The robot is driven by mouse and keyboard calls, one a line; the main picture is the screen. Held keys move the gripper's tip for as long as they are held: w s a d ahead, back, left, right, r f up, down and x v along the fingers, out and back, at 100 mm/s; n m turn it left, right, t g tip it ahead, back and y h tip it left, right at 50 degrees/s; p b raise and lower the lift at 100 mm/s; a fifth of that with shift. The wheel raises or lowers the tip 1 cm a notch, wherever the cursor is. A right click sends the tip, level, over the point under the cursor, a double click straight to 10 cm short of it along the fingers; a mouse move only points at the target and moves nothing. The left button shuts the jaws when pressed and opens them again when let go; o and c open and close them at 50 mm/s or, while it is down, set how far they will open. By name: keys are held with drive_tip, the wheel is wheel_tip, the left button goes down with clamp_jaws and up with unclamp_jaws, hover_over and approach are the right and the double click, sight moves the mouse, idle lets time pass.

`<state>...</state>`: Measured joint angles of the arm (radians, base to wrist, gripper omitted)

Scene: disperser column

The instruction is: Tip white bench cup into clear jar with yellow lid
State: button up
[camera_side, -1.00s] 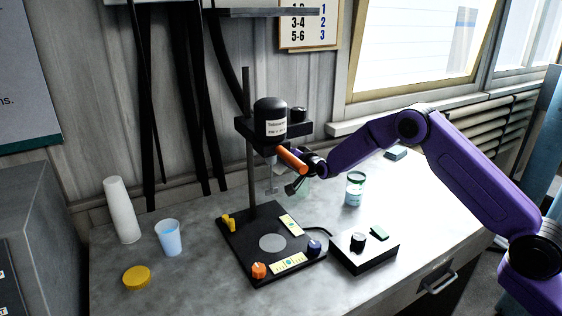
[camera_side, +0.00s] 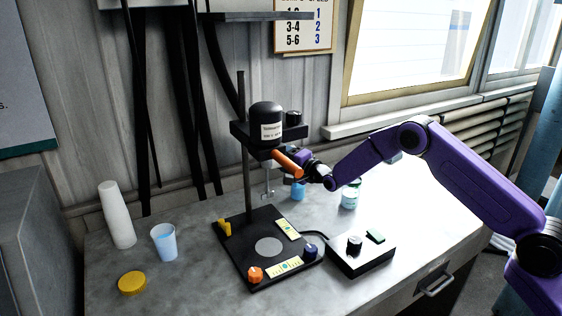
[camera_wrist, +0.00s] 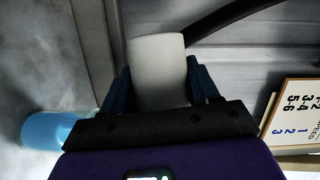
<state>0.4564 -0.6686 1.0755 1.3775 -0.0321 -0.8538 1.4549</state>
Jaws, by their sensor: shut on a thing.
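My gripper (camera_wrist: 160,90) is shut on the white cup (camera_wrist: 157,65), which sits between the dark fingers in the wrist view. In the side view my gripper (camera_side: 306,168) is behind the stand, and the cup is largely hidden there. A clear container with blue contents (camera_side: 298,191) stands just below the gripper; a blue-filled clear vessel also shows at the left of the wrist view (camera_wrist: 50,130). I cannot tell for certain whether this is the jar. A yellow lid (camera_side: 132,283) lies loose on the bench at the left.
The disperser stand (camera_side: 243,170) with its dark base (camera_side: 250,232) is in front of the gripper.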

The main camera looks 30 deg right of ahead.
drive_tip(key=shift+d+r+m+t, duration=0.35)
drive_tip(key=shift+m+t, duration=0.1)
drive_tip(key=shift+m, duration=0.45)
drive_tip(key=shift+d+r+m+t, duration=0.25)
drive_tip(key=shift+m+t, duration=0.2)
drive_tip(key=shift+m, duration=0.45)
drive_tip(key=shift+a, duration=0.1)
idle(0.4)
drive_tip(key=shift+w+a+r, duration=0.1)
drive_tip(key=shift+a+r, duration=0.1)
drive_tip(key=shift+a, duration=0.6)
drive_tip(key=shift+w+a+r, duration=0.15)
drive_tip(key=shift+a, duration=0.65)
drive_tip(key=shift+w+a+r, duration=0.1)
drive_tip(key=shift+a+r, duration=0.1)
drive_tip(key=shift+a, duration=0.6)
